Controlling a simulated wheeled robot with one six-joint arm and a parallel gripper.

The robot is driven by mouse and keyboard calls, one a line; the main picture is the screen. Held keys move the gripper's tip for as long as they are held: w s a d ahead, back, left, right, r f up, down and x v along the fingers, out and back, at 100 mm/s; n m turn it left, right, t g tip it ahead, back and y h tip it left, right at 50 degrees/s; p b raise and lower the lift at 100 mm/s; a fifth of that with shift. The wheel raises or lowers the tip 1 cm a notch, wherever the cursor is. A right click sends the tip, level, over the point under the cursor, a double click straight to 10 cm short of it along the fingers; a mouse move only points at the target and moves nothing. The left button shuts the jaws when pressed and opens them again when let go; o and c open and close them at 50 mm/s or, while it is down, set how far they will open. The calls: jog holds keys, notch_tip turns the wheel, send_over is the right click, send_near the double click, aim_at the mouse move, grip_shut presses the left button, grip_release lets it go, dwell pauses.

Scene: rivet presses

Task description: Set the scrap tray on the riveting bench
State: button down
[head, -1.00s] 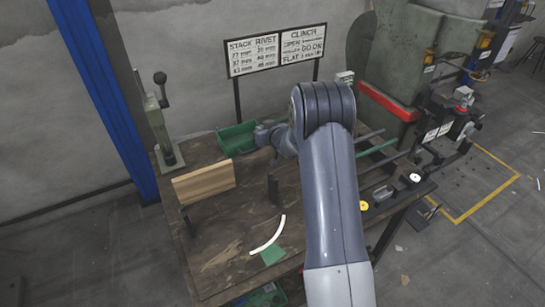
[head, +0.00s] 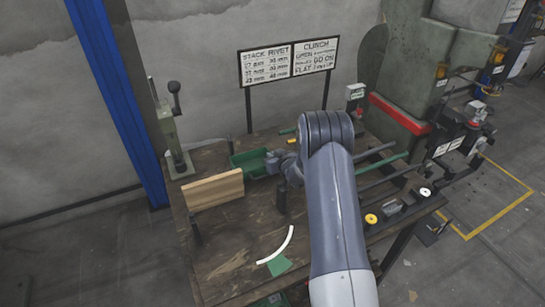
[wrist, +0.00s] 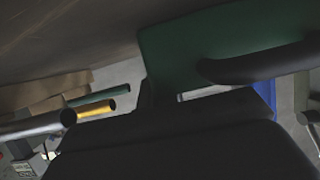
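The scrap tray (head: 244,162) is a green open tray at the back of the riveting bench (head: 215,240), behind the wooden block, in the head view. My gripper (head: 272,165) is at its right end, partly hidden by my own arm. In the wrist view the tray is a dark green panel (wrist: 185,50), with a black finger (wrist: 260,65) lying across it. The gripper appears shut on the tray's wall; the other finger's contact is hidden. I cannot tell whether the tray's underside touches the bench top.
A wooden block (head: 213,190) stands just in front of the tray. A green lever tool (head: 173,135) stands at the back left corner. A sign on posts (head: 290,62) rises behind. Rods (head: 380,163) lie to the right.

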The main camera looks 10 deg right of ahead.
jog(key=c, duration=1.7)
grip_release()
jog(key=shift+r+p, duration=0.1)
jog(key=shift+p, duration=0.2)
jog(key=shift+b+v, duration=0.85)
jog(key=shift+v, duration=2.95)
